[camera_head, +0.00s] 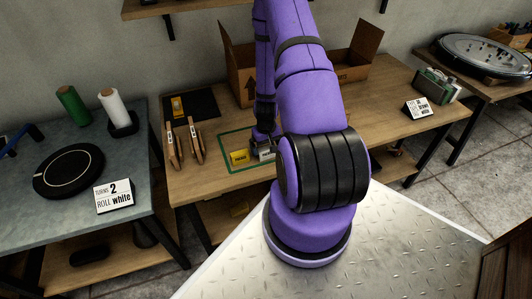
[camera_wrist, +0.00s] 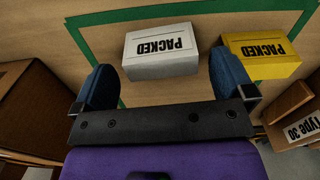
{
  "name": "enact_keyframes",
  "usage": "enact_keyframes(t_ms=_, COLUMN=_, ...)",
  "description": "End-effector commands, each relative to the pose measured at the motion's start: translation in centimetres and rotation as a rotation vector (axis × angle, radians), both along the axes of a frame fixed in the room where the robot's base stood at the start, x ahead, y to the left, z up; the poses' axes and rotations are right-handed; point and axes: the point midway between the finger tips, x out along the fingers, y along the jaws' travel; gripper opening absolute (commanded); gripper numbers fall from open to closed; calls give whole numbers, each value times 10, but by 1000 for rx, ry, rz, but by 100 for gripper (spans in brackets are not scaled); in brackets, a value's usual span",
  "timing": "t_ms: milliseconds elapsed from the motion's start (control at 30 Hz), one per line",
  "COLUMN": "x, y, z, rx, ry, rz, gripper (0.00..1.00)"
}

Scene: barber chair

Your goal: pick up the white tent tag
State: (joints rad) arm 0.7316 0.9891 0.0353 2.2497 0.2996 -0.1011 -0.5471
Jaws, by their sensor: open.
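The white tent tag (camera_wrist: 160,52), printed "PACKED", lies inside a green taped outline on the wooden table. In the wrist view it is just beyond and between the two blue fingers of my gripper (camera_wrist: 163,72), which is open and empty. The fingers stand apart on either side of its near edge; I cannot tell whether they touch it. In the head view my gripper (camera_head: 262,140) is low over the table, and only part of the white tag (camera_head: 266,154) shows beside my arm. A yellow "PACKED" tag (camera_wrist: 262,60) lies close on the right in the wrist view.
A cardboard box (camera_head: 238,80) stands behind my arm. Wooden tools (camera_head: 182,145) and a black mat (camera_head: 192,104) lie left. Bare tabletop (camera_head: 385,90) lies right of my arm.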

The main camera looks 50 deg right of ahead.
Motion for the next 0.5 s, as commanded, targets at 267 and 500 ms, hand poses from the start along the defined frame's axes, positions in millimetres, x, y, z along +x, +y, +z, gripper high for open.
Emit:
enact_keyframes(t_ms=267, x=1, y=1, z=-29, rx=1, ry=0, rz=0, gripper=100)
enact_keyframes(t_ms=500, x=1, y=1, z=-32, rx=0, ry=0, rz=0, gripper=100)
